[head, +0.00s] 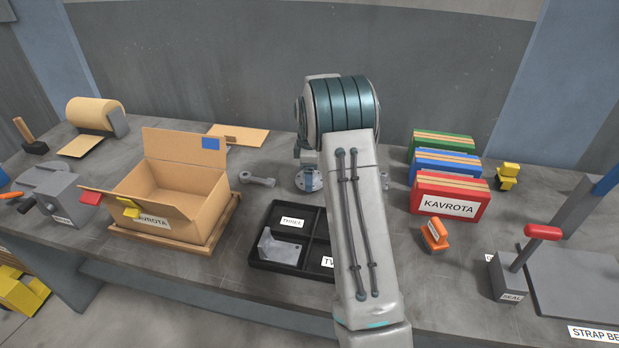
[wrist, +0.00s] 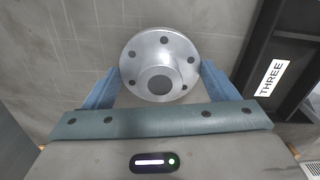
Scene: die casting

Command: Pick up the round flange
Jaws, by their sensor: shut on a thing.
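The round flange (wrist: 160,55) is a silver metal disc with bolt holes and a raised hub around a dark centre. It sits between the two blue fingers of my gripper (wrist: 160,80), which is shut on it. In the head view the flange (head: 301,183) shows low at the bench surface, left of a blue finger of my gripper (head: 312,180). My arm hides the right part of it. I cannot tell whether it touches the bench.
A black divided tray (head: 258,258) holding a grey bracket (head: 279,247) is in front. A metal link (head: 258,179) and an open cardboard box (head: 180,190) are left. Green, blue and red cartons (head: 450,194) and an orange stamp (head: 434,234) are right.

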